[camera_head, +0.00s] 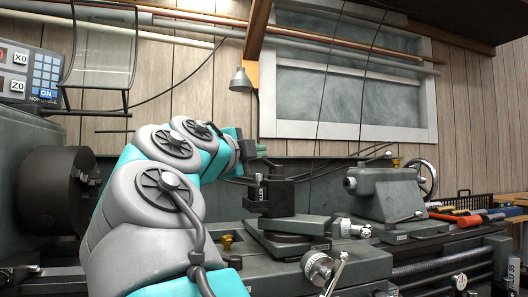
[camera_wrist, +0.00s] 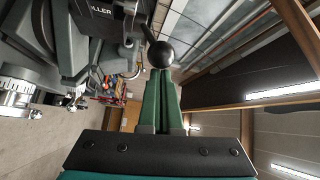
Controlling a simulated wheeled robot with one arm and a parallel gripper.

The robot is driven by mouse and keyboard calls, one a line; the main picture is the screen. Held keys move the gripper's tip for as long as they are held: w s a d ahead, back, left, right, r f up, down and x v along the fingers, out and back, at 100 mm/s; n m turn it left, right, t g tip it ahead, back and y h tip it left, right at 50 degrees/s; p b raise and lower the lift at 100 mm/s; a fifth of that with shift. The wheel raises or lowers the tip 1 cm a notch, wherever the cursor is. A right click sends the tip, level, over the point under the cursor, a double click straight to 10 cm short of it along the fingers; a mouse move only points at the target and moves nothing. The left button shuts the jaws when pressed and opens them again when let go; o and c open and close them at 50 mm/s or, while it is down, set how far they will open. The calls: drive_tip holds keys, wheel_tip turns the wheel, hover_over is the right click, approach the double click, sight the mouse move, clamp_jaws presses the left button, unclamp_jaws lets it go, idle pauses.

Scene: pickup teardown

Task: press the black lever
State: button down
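The black lever (camera_wrist: 160,54) shows in the wrist view as a round black ball knob on a thin arm. It is at the tool post (camera_wrist: 104,18), a dark block with white lettering, which also stands in the middle of the head view (camera_head: 280,198). My gripper (camera_wrist: 161,72) has its two green fingers side by side with no clear gap. Its tips are right at the knob in the wrist view; I cannot tell whether they touch it. In the head view my gripper (camera_head: 249,148) is beside the top of the tool post.
A grey tailstock (camera_head: 385,195) with a handwheel stands to the right. A dark chuck (camera_head: 58,190) is at the left, below a control display (camera_head: 30,72). A lamp (camera_head: 241,80) hangs behind. Tools lie on a bench (camera_head: 470,212) at the far right.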

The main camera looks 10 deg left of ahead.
drive_tip(key=shift+a+f, duration=0.1)
drive_tip(key=shift+f, duration=0.05)
drive_tip(key=a+b+v, duration=0.1)
drive_tip(key=b+v, duration=0.1)
drive_tip(key=v, duration=0.7)
drive_tip(key=shift+a+r, duration=0.45)
drive_tip(key=shift+r, duration=0.05)
idle(0.4)
